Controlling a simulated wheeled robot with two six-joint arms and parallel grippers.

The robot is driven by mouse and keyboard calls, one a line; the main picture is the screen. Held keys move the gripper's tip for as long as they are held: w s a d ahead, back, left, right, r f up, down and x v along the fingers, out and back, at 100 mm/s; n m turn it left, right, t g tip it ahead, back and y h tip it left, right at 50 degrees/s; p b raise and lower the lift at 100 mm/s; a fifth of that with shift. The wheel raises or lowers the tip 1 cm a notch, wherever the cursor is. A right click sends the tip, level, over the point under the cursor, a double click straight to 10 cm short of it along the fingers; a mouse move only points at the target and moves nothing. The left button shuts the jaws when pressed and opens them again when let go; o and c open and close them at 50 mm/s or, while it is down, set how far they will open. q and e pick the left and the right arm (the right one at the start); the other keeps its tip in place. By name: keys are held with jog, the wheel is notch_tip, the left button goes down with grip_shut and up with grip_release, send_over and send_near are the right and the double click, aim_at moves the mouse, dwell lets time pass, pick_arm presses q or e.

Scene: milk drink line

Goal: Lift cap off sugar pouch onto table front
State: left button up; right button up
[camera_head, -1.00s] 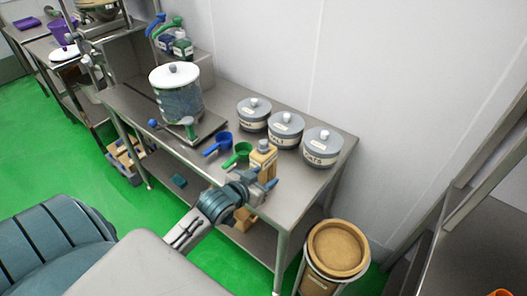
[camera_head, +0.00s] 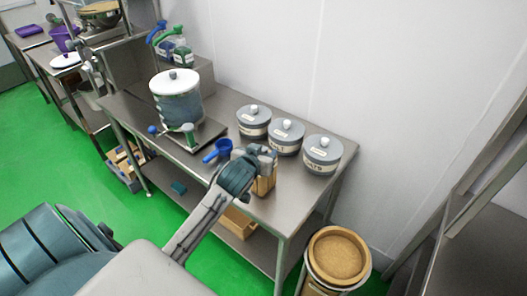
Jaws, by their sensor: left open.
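The tan sugar pouch (camera_head: 264,186) stands near the front edge of the steel table (camera_head: 305,192), partly hidden by my left arm. My left gripper (camera_head: 265,153) is open at the top of the pouch, where its grey cap was visible a second ago. The cap is hidden or cannot be told apart from the fingers, so I cannot see whether they touch it. My right gripper is not in view.
Three grey lidded canisters (camera_head: 286,138) stand behind the pouch. A blue scoop (camera_head: 217,150) lies to its left, near a large white-lidded pot (camera_head: 178,96). A bin with a tan top (camera_head: 338,250) stands right of the table. The front right tabletop is clear.

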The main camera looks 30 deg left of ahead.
aim_at(265, 147)
pick_arm(q)
jog(key=p+x, duration=0.1)
jog(key=x, duration=0.2)
jog(key=shift+w+a, duration=0.15)
jog(key=shift+a, duration=0.1)
jog(key=shift+w+a+f+p, duration=0.1)
jog(key=shift+w+f+p, duration=0.2)
jog(key=shift+w, duration=0.1)
grip_shut()
jog(key=shift+r, duration=0.1)
